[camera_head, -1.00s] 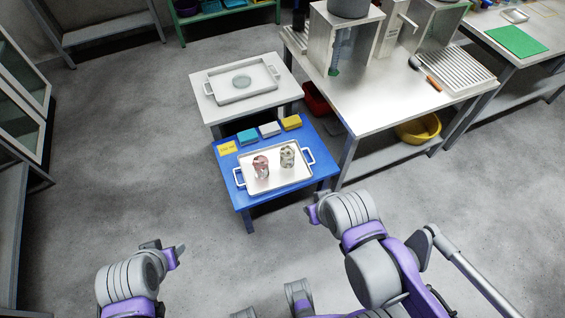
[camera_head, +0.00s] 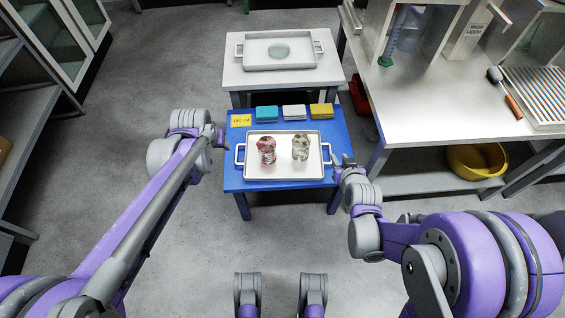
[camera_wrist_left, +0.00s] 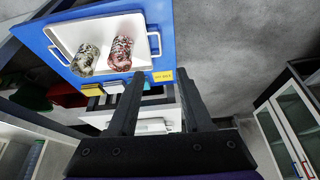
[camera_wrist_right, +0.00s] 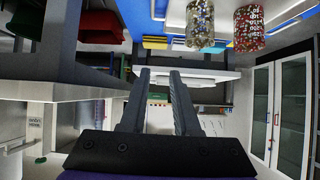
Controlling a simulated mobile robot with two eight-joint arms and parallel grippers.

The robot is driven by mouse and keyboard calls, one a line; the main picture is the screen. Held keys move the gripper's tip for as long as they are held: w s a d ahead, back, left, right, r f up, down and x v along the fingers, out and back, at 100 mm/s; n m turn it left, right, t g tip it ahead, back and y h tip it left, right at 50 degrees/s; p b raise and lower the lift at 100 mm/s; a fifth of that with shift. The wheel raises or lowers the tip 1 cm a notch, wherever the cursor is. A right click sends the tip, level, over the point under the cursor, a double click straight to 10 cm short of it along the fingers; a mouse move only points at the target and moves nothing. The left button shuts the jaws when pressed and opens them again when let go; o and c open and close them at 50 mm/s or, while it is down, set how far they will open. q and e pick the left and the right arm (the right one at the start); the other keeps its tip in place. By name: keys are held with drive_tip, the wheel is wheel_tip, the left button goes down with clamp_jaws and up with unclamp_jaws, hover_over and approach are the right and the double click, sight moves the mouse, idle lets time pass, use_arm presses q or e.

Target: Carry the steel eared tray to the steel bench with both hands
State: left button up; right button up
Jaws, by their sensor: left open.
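A pale eared tray (camera_head: 262,172) with a handle at each end lies on the blue table (camera_head: 236,186). It holds a reddish jar (camera_head: 267,150) and a clear jar with greenish-grey contents (camera_head: 300,147). The tray also shows in the left wrist view (camera_wrist_left: 84,12). My left gripper (camera_head: 222,142) is open and empty, just left of the tray's left handle. My right gripper (camera_head: 341,163) is open and empty, close to the right handle. Neither visibly grips a handle. The steel bench (camera_head: 435,105) stands to the right.
A second eared tray (camera_head: 252,64) with a round dish lies on the white table (camera_head: 238,80) behind. Teal (camera_head: 266,113), white (camera_head: 293,112) and yellow (camera_head: 321,110) blocks line the blue table's back. A yellow tub (camera_head: 474,161) sits under the bench, which carries equipment; its front is clear.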

use_arm(q)
drive_tip(key=b, duration=0.6)
approach(236, 151)
wheel_tip(236, 151, up, 2)
use_arm(e)
drive_tip(key=w+f+t, duration=0.1)
drive_tip(key=f, duration=0.4)
drive_tip(key=w+d+f, duration=0.1)
drive_tip(key=w+f, duration=0.1)
drive_tip(key=f, duration=0.3)
drive_tip(key=w+f+t, duration=0.1)
drive_tip(key=f, duration=0.4)
drive_tip(key=shift+w+d+f+t+h, duration=0.1)
drive_tip(key=shift+w+d+t+h, duration=0.2)
drive_tip(key=shift+w, duration=0.05)
use_arm(q)
drive_tip(key=shift+s+d+r, duration=0.1)
drive_tip(key=shift+s+r, duration=0.05)
drive_tip(key=shift+s, duration=0.3)
drive_tip(key=x, duration=1.1)
drive_tip(key=shift+s, duration=0.15)
use_arm(e)
drive_tip(key=x, duration=1.1)
drive_tip(key=shift+s, duration=0.1)
use_arm(q)
drive_tip(key=c, duration=0.5)
use_arm(e)
clamp_jaws()
use_arm(q)
clamp_jaws()
